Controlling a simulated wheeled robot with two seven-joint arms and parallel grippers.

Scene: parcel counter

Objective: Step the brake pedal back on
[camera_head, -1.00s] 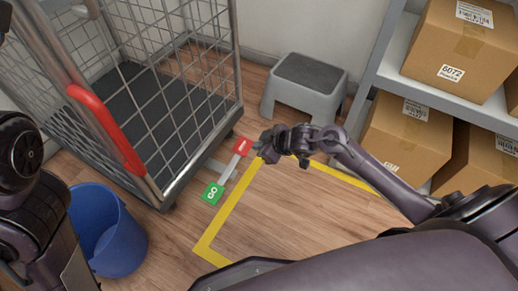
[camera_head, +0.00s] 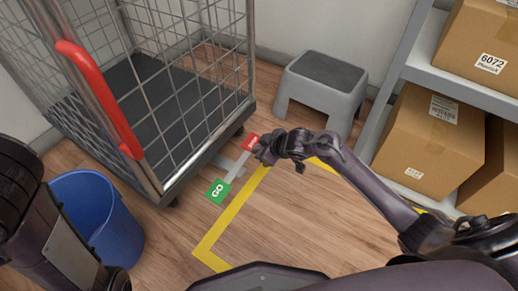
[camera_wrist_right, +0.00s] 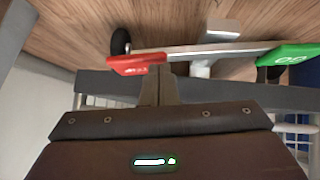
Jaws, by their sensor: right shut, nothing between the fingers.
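The brake pedal is a grey bar at the foot of the wire cage trolley. It has a red pad (camera_head: 250,142) at its far end and a green GO pad (camera_head: 217,191) at its near end. My right gripper (camera_head: 263,152) is shut and empty, right up at the red pad and covering part of it. In the right wrist view the closed fingertips (camera_wrist_right: 159,70) overlap the red pad (camera_wrist_right: 132,64); I cannot tell whether they press on it. The green pad (camera_wrist_right: 288,56) is to the right there. My left arm enters at the left; its gripper is out of view.
The cage trolley (camera_head: 160,180) with a red handle (camera_head: 98,98) stands left of the pedal. A blue bucket (camera_head: 95,215) is at lower left. A grey step stool (camera_head: 320,88) and shelf (camera_head: 465,88) with cartons are to the right. Yellow tape marks open floor.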

